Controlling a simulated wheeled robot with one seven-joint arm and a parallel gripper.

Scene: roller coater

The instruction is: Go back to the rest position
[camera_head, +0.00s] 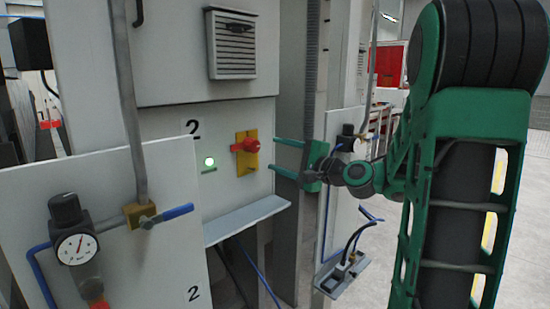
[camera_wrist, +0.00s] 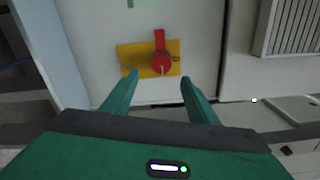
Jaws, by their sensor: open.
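My gripper (camera_head: 275,158) is in front of the machine panel, to the right of the red rotary switch (camera_head: 246,146) on its yellow plate (camera_head: 247,166). Its two green fingers point left toward the panel, apart and empty. In the wrist view, my gripper (camera_wrist: 157,82) is open, with the red switch (camera_wrist: 161,63) just beyond the fingertips and roughly between them. The yellow plate (camera_wrist: 134,60) lies behind the switch. I see no finger touching the switch. My green arm fills the right of the head view.
A lit green lamp (camera_head: 209,161) sits left of the switch. A panel with a gauge (camera_head: 76,249) and blue-handled valve (camera_head: 168,215) stands front left. A ledge (camera_head: 245,219) juts out below the switch. A second valve panel (camera_head: 340,190) stands behind my gripper. Open floor lies right.

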